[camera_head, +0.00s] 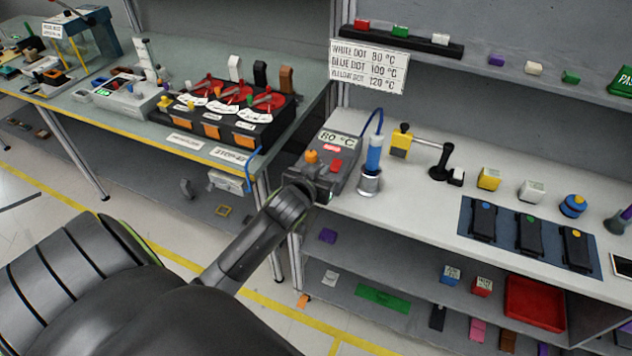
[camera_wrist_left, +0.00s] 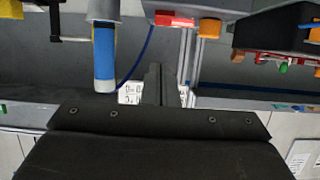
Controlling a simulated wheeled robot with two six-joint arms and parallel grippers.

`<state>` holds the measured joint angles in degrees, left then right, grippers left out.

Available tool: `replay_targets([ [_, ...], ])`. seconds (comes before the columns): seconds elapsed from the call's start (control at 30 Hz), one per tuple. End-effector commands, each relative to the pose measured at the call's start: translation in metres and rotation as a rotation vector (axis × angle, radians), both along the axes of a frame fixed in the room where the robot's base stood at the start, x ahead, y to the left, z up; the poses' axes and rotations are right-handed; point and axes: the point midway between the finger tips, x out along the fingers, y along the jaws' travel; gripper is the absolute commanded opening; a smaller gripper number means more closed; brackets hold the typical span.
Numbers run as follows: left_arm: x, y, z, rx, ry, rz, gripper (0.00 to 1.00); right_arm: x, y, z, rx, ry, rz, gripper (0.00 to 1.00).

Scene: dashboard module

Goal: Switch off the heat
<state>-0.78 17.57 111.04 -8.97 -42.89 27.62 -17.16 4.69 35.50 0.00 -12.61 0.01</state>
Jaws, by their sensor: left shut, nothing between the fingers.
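The heat control box (camera_head: 335,150) is dark grey, with an "80 °C" display, an orange knob (camera_head: 311,156) and a red button (camera_head: 336,165). It stands at the left end of the right-hand bench. My left gripper (camera_head: 322,186) is shut and empty, close to the box's front edge; contact cannot be told. In the left wrist view the shut fingers (camera_wrist_left: 158,82) point towards the red button (camera_wrist_left: 175,20) and the orange knob (camera_wrist_left: 209,28), which appear at the top. My right gripper is not in view.
A blue-handled tool (camera_head: 373,155) stands in a metal holder (camera_head: 369,182) right of the box, joined by a blue cable. Behind hangs a temperature sign (camera_head: 369,66). A blue mat (camera_head: 463,216) with black devices lies further right. The left bench (camera_head: 222,163) holds other equipment.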

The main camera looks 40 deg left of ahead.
Motion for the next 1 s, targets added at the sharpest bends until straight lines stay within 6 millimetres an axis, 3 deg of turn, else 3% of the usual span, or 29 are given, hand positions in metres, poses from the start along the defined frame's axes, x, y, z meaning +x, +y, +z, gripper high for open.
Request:
replay_targets([
  [0.1, -0.016, -0.004, -0.001, 0.0, 0.001, 0.0, 0.0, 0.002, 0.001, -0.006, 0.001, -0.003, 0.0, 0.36],
  [0.3, -0.029, -0.007, 0.001, 0.001, 0.001, 0.0, 0.0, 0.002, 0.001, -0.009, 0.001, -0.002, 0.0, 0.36],
  [0.9, -0.031, -0.007, 0.002, 0.0, 0.0, 0.0, 0.0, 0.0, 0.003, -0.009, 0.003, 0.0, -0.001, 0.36],
  [1.0, -0.031, -0.006, -0.006, 0.002, 0.014, 0.001, 0.0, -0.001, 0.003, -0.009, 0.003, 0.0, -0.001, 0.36],
])
